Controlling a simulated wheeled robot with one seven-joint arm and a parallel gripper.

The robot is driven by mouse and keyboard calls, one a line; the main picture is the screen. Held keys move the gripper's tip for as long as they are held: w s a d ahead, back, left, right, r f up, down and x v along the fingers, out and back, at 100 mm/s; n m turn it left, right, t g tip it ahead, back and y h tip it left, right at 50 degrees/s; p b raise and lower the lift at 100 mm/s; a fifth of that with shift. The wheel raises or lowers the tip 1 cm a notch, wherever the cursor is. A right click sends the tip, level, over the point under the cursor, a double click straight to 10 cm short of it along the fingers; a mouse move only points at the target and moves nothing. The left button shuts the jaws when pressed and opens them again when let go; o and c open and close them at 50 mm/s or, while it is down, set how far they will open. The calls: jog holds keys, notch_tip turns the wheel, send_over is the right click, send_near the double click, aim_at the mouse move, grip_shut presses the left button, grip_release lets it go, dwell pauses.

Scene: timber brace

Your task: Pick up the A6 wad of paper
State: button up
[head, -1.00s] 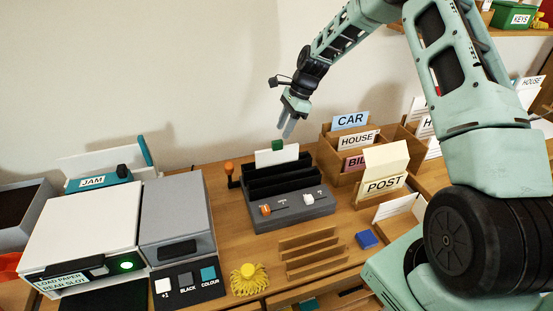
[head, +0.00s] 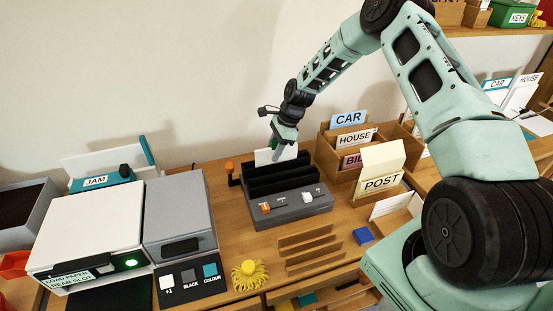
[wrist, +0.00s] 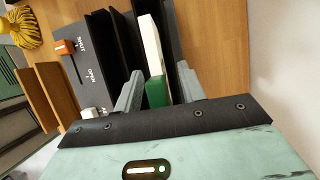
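The white wad of paper (head: 262,157) stands upright in the back slot of the dark grey slotted machine (head: 290,205). In the wrist view the wad (wrist: 150,45) has a green piece (wrist: 157,93) on its near end. My gripper (head: 281,154) is right at the wad, its fingers partly covering it in the head view. In the wrist view my gripper (wrist: 160,88) is open, with one finger on each side of the wad and green piece. A gap shows beside the right finger; contact on the left is unclear. Any A6 marking is not readable.
Left stand a white printer (head: 85,225) and a grey box (head: 178,215).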

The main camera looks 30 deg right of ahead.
grip_shut()
jog(key=shift+r, duration=0.1)
